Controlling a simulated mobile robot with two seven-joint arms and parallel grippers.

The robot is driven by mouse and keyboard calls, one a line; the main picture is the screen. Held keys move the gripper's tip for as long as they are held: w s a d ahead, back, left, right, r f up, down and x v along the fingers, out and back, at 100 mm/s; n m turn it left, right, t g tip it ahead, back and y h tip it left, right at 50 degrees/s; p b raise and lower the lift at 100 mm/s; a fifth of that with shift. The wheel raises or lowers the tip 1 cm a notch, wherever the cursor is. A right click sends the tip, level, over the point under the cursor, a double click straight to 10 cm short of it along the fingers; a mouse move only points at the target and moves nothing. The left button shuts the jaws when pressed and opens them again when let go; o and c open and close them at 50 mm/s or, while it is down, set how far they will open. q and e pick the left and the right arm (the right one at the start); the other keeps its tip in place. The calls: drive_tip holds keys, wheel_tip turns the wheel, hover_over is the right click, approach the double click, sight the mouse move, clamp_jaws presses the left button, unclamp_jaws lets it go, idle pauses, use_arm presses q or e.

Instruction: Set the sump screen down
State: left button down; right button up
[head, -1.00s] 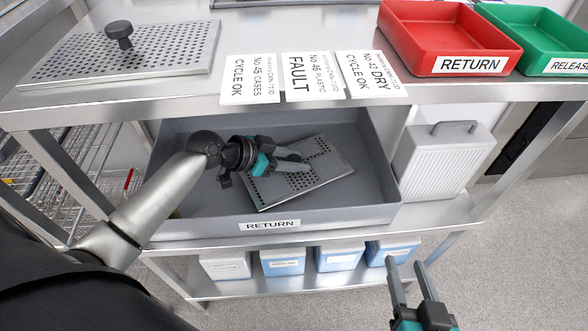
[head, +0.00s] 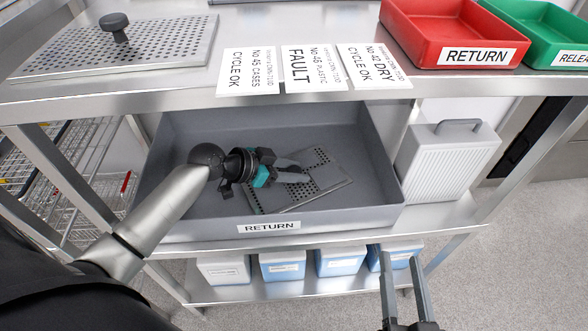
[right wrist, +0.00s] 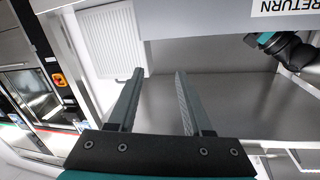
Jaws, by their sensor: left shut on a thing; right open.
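The sump screen (head: 322,186), a flat perforated grey metal plate, is inside the large grey bin (head: 365,206) labelled RETURN on the middle shelf. My left gripper (head: 297,172) reaches into the bin from the left and is shut on the screen; its fingers and wrist hide part of the plate. The screen is close to the bin floor; I cannot tell whether it touches it. My right gripper (head: 400,258) is open and empty in front of the shelving, and it also shows in the right wrist view (right wrist: 158,74).
Another perforated plate (head: 165,45) with a black knob lies on the top counter. Signs (head: 314,70), a red RETURN tray (head: 440,30) and a green tray (head: 560,35) are there too. A pale ribbed case (head: 445,160) stands right of the bin. Several lidded boxes (head: 341,262) sit below.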

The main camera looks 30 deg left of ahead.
sight(293, 170)
use_arm(q)
drive_tip(key=shift+c, duration=2.3)
unclamp_jaws()
drive_tip(key=shift+a+r, duration=0.1)
drive_tip(key=shift+r, duration=0.05)
drive_tip(key=shift+s+a+r, duration=0.1)
drive_tip(key=shift+s, duration=0.15)
drive_tip(key=shift+s+a+r+p, duration=0.25)
drive_tip(key=shift+s+r+p, duration=0.1)
drive_tip(key=shift+p, duration=0.15)
drive_tip(key=shift+p+v, duration=0.45)
drive_tip(key=shift+v, duration=0.5)
drive_tip(key=shift+p+v, duration=0.45)
drive_tip(key=shift+v, duration=0.45)
drive_tip(key=shift+p+v, duration=0.35)
drive_tip(key=shift+v, duration=0.7)
use_arm(e)
drive_tip(key=shift+w+d+f+n+g+h, duration=0.15)
drive_tip(key=shift+d+f+g+h, duration=0.4)
drive_tip(key=shift+d+g, duration=0.4)
drive_tip(key=shift+d+f+n+g+h, duration=0.1)
drive_tip(key=shift+d+f+g+h, duration=0.45)
drive_tip(key=shift+g, duration=0.55)
drive_tip(key=shift+w+d+f+n+g+h, duration=0.15)
drive_tip(key=shift+d+f+g+h, duration=0.3)
drive_tip(key=shift+d+g, duration=0.5)
drive_tip(key=shift+a+f, duration=0.1)
